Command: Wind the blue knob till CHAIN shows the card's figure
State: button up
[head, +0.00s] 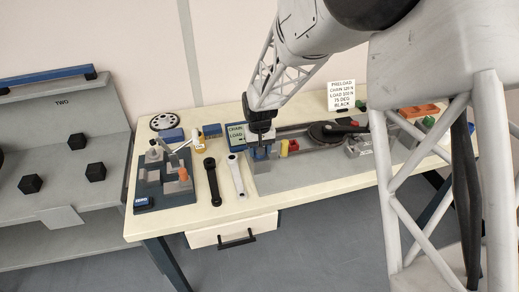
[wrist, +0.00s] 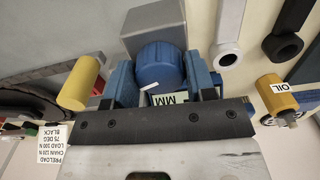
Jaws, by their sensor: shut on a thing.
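The blue knob (wrist: 158,66) sits between the two fingers of my gripper (wrist: 162,80) in the wrist view; the gripper is shut on it. In the head view my gripper (head: 261,136) points down at the bench, over the blue knob (head: 260,153), which it partly hides. The CHAIN display (head: 237,134) has a green face just left of the gripper; its figure is too small to read. The white card (head: 342,94) stands at the back of the bench and appears to read CHAIN 120 N. It also shows in the wrist view (wrist: 52,150).
A yellow cylinder (wrist: 80,83) stands close beside one finger. A black crank arm (head: 212,181) and a white one (head: 235,175) lie left of the rig. A chainring (head: 330,132) is to the right. An OIL bottle (wrist: 278,98) stands near the cranks.

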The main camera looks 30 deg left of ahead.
jog(key=m, duration=0.6)
jog(key=shift+r+m, duration=0.1)
jog(key=shift+m, duration=0.2)
dwell(0.4)
jog(key=o, duration=0.9)
jog(key=shift+r, duration=3.85)
